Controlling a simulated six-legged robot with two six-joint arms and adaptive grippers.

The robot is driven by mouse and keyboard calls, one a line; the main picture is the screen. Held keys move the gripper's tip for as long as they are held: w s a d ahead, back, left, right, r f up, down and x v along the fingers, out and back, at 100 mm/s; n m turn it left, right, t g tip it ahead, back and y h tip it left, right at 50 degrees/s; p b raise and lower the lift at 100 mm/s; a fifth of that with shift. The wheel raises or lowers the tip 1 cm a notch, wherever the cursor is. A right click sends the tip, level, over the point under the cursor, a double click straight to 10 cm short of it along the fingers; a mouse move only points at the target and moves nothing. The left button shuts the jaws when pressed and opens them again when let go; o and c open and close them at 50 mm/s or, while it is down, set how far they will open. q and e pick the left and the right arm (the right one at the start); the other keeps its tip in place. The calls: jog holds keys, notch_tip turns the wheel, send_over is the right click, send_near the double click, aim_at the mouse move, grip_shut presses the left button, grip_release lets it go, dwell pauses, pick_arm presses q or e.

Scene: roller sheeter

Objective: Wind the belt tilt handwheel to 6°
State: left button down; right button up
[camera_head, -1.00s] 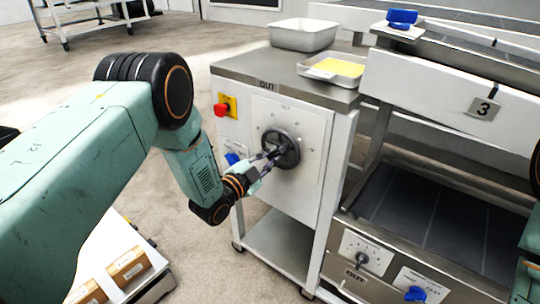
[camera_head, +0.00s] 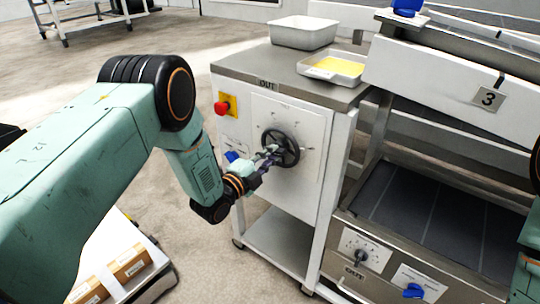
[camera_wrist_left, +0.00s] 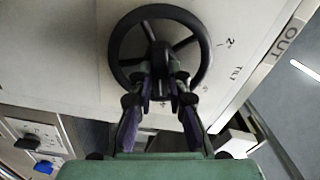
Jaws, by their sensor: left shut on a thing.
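The black belt tilt handwheel (camera_head: 296,150) is on the white front panel of the cabinet marked OUT. It also shows in the left wrist view (camera_wrist_left: 204,48), with spokes and a printed scale beside it that reads TILT and a 2° mark. My left gripper (camera_head: 270,157) reaches it from the lower left and is shut on it. In the left wrist view my fingers (camera_wrist_left: 161,82) close in at the hub and lower spoke and hide part of them. The pointer reading is too small to tell. My right gripper is out of view; only part of my right arm shows.
A red stop button (camera_head: 221,108) on a yellow plate and a blue knob (camera_head: 232,157) sit left of the wheel. The cabinet top holds two metal trays (camera_head: 303,32). The belt unit with plate 3 (camera_head: 487,98) stands at right. Boxes (camera_head: 128,263) lie at lower left.

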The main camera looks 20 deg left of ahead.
pick_arm(q)
jog(key=shift+f, duration=0.1)
jog(key=c, duration=1.3)
grip_release()
jog(key=v, duration=1.2)
